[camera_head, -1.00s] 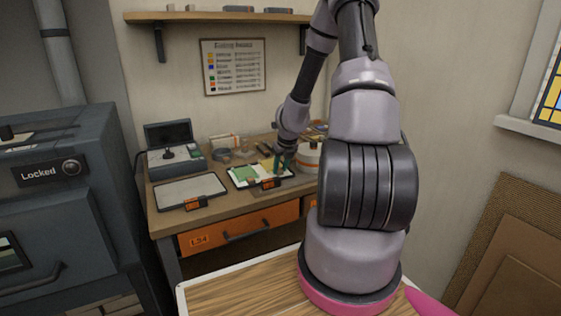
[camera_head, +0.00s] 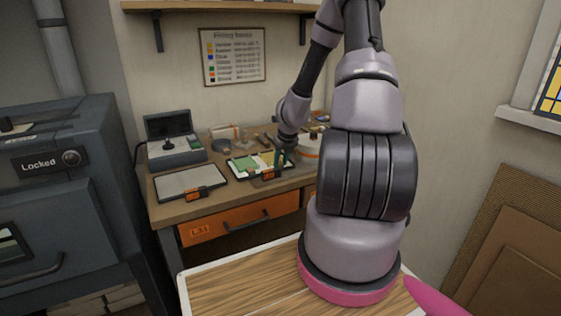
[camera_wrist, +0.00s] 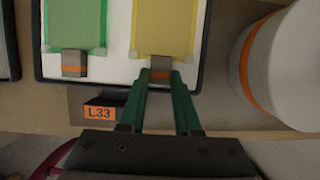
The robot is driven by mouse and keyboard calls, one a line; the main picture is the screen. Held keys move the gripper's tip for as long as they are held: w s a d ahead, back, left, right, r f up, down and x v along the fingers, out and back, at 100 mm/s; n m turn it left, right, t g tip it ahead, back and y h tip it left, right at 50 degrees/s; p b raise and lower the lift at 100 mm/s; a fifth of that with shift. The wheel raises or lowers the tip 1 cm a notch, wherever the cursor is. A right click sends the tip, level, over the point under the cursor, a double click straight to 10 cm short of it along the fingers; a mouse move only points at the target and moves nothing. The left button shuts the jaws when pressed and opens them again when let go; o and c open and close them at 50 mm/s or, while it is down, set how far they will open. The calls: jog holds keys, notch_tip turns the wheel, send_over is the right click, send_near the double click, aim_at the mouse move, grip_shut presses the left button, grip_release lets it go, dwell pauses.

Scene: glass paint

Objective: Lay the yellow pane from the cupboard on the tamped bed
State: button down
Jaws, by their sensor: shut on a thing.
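The yellow pane (camera_wrist: 163,28) lies flat over the right part of a white bed (camera_wrist: 118,40) in a dark-rimmed tray. A small grey block with an orange band (camera_wrist: 161,70) sits at the pane's near edge. My gripper (camera_wrist: 161,84) has its green fingers shut on this block. Whether the pane presses fully on the bed, I cannot tell. A green pane (camera_wrist: 75,25) lies to its left on the same bed, with a similar block. In the head view my gripper (camera_head: 281,157) is over the tray's right side and partly hides the yellow pane.
An empty-looking pale tray (camera_head: 190,182) stands left of the bed on the bench. A white tub with an orange band (camera_wrist: 285,60) stands close on the right. A tag reading L33 (camera_wrist: 99,112) sits at the tray's front. A dark cabinet marked Locked (camera_head: 50,163) is at left.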

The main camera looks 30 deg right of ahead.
dwell(0.3)
jog(key=c, duration=0.5)
grip_release()
jog(key=shift+c, duration=0.2)
jog(key=shift+a+r, duration=0.1)
jog(key=shift+r, duration=3.45)
